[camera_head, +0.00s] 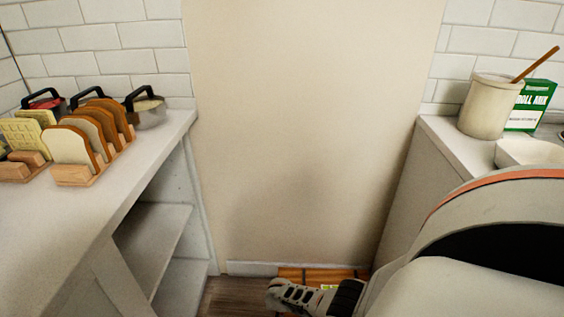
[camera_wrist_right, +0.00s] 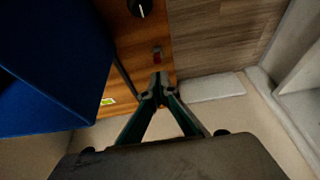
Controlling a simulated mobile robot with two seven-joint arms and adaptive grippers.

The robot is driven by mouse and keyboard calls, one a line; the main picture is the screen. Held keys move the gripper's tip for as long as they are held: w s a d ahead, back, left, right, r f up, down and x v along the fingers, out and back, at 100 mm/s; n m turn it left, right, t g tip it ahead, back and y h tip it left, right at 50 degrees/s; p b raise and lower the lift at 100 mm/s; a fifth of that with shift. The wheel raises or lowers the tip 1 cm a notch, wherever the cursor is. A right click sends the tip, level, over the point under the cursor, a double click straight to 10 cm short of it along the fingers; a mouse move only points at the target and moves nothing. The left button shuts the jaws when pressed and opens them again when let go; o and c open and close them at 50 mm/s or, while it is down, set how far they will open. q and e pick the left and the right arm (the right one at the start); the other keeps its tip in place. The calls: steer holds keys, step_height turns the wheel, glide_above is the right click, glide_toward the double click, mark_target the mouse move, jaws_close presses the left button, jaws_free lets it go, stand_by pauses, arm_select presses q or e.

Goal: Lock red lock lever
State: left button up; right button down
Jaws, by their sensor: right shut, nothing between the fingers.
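A small red lever-like piece (camera_wrist_right: 157,57) shows on an orange-brown wooden panel (camera_wrist_right: 135,70) in the right wrist view. I take it to be the red lock lever; its exact position is too small to tell. My right gripper (camera_wrist_right: 158,88) is shut and empty, its fingertips close to the red piece, with a gap between them in the picture. In the head view part of the panel (camera_head: 345,273) shows low in the middle, behind my right arm's end; the red lever cannot be made out there. My left gripper is in neither view.
A black knob (camera_wrist_right: 140,7) and a yellow label (camera_wrist_right: 107,102) are on the panel. A large blue object (camera_wrist_right: 50,75) fills the left of the wrist view. In the head view, counters with toast racks (camera_head: 75,175) and a utensil pot (camera_head: 489,108) stand left and right.

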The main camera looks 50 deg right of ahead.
steer(key=shift+s+a+r, duration=0.15)
steer(key=shift+a+r, duration=0.15)
steer(key=shift+r, duration=0.3)
steer(key=shift+s+r, duration=0.15)
steer(key=shift+r, duration=0.45)
steer(key=v, duration=0.9)
steer(key=shift+r, duration=0.15)
steer(key=shift+s+a, duration=0.1)
